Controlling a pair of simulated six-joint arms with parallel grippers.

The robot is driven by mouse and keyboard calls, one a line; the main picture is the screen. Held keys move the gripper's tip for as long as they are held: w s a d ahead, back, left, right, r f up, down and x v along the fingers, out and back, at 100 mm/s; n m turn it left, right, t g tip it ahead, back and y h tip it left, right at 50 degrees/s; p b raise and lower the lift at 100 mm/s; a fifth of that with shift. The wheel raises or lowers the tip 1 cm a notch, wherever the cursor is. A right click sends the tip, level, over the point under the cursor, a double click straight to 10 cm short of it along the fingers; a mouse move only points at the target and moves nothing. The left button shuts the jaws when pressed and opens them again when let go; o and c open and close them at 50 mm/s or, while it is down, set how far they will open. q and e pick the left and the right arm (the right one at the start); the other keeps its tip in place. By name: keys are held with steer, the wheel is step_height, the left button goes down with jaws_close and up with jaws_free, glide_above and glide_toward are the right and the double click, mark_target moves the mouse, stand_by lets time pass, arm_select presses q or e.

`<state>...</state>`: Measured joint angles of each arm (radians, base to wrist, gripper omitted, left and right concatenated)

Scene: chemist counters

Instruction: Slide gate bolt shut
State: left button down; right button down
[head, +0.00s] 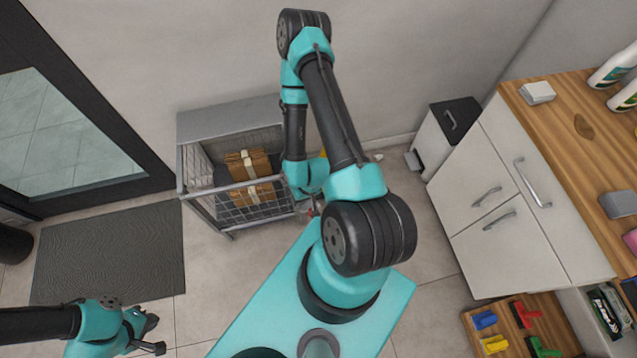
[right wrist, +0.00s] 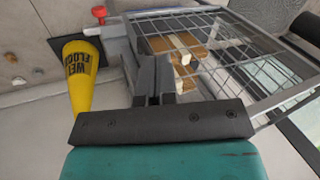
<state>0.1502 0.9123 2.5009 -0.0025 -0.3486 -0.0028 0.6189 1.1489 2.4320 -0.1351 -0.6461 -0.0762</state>
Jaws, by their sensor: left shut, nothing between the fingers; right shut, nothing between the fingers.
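The gate bolt shows as a red knob (right wrist: 99,14) on a grey metal part at the cage's corner in the right wrist view. A small red spot by the cage's front right corner shows in the head view (head: 314,212). The wire-mesh cage (head: 208,204) stands against the wall with cardboard boxes (head: 249,164) inside. My right gripper (right wrist: 153,70) is shut and empty, beside the mesh and below and right of the knob, apart from it. In the head view, my right arm largely hides it. My left gripper (head: 150,336) is shut and empty over the floor at lower left, far from the cage.
A yellow wet-floor cone (right wrist: 83,85) stands beside the cage near my right gripper. A dark mat (head: 110,250) lies by the glass door. White cabinets (head: 500,200) with a wooden counter stand at right.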

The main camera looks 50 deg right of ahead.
steer(key=s+d+f+m+t+h, duration=0.3)
steer(key=s+d+f, duration=0.5)
steer(key=s+f, duration=0.3)
steer(key=shift+s+d+f+m+h, duration=0.2)
steer(key=shift+d+m+h, duration=0.1)
steer(key=shift+m, duration=0.1)
steer(key=w+a+f, duration=0.2)
steer(key=w+f, duration=0.5)
steer(key=f, duration=0.3)
steer(key=shift+w+a+f, duration=0.15)
steer(key=shift+w+f, duration=0.05)
steer(key=shift+w, duration=0.15)
